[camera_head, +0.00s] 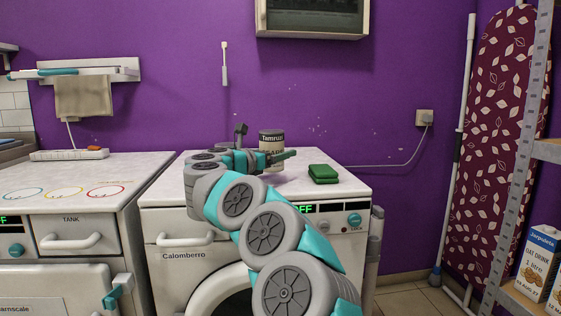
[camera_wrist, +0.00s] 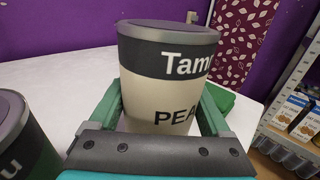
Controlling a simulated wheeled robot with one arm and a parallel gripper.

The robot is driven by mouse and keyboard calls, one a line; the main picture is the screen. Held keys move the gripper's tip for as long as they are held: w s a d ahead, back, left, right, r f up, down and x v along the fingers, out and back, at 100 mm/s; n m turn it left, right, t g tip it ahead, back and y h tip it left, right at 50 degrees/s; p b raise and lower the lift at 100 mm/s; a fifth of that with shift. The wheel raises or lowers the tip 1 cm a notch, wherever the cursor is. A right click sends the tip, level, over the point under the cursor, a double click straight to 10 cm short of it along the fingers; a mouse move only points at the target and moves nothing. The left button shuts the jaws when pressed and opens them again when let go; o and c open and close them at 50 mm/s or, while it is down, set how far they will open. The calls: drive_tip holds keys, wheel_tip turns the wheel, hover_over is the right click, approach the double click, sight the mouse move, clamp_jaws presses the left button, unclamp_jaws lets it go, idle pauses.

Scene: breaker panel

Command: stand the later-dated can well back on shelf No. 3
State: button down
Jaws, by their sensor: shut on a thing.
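A can with a dark upper band reading "Tamruzi" and a cream lower part (camera_head: 271,140) stands upright at the washing machine top. In the wrist view this can (camera_wrist: 160,83) fills the space between the green fingers of my gripper (camera_wrist: 162,112), which is shut on it. In the head view my gripper (camera_head: 266,160) is partly hidden by my arm. A second dark-lidded can (camera_wrist: 22,145) shows in part at the lower left of the wrist view, close by. No date is readable on either can. A metal shelf rack (camera_head: 521,150) stands at the far right; no shelf number is visible.
Folded green cloths (camera_head: 323,174) lie right of the can on the white washing machine top (camera_head: 345,186). Oat drink cartons (camera_head: 538,262) stand on a lower shelf of the rack. An ironing board (camera_head: 497,130) leans at the wall beside the rack.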

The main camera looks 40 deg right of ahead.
drive_tip(key=shift+w+d, duration=0.45)
drive_tip(key=shift+d, duration=0.4)
drive_tip(key=shift+w+d+f, duration=0.1)
drive_tip(key=shift+d, duration=0.1)
wheel_tip(320, 180, down, 2)
drive_tip(key=shift+a+f, duration=0.1)
drive_tip(key=shift+f, duration=0.4)
drive_tip(key=shift+f+b, duration=0.25)
drive_tip(key=shift+b, duration=0.2)
unclamp_jaws()
drive_tip(key=shift+r+p, duration=0.2)
drive_tip(key=shift+p, duration=0.3)
